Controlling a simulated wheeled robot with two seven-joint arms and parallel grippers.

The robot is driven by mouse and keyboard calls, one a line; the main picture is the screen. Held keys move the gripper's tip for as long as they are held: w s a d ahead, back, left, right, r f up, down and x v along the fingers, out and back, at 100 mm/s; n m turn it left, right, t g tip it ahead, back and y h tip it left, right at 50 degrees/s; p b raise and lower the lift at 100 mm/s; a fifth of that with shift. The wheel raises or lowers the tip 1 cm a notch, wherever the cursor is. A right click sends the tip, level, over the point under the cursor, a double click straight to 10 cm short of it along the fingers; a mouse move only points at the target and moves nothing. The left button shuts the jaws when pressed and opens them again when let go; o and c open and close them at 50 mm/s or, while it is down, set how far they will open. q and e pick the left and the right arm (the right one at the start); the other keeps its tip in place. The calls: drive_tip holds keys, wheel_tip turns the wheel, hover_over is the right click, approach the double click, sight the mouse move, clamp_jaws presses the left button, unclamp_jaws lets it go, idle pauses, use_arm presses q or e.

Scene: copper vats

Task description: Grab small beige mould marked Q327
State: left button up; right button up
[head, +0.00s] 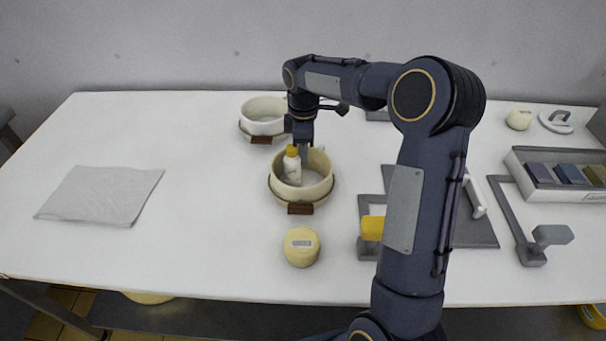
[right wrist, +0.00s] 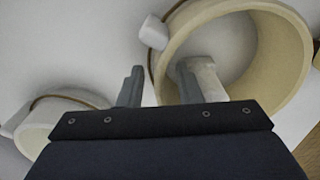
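A small beige round mould (head: 302,246) with a pale label stands near the front edge of the table. Another small beige piece (head: 519,118) sits at the back right. The lettering on both is too small to read. My right gripper (head: 304,143) points down at the back rim of the beige vat (head: 318,192), behind the first mould and apart from it. In the right wrist view its fingers (right wrist: 158,88) are spread, one beside the vat's outer wall and one inside the rim, close to a white bottle (right wrist: 208,80). My left gripper is out of view.
A second vat (head: 263,107) stands behind. A grey cloth (head: 101,194) lies on the left. My right arm covers part of a grey board (head: 474,228). A tray (head: 547,187) of coloured blocks is at the right. The table between cloth and vats is clear.

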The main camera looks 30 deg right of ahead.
clamp_jaws()
drive_tip(key=shift+r, duration=0.1)
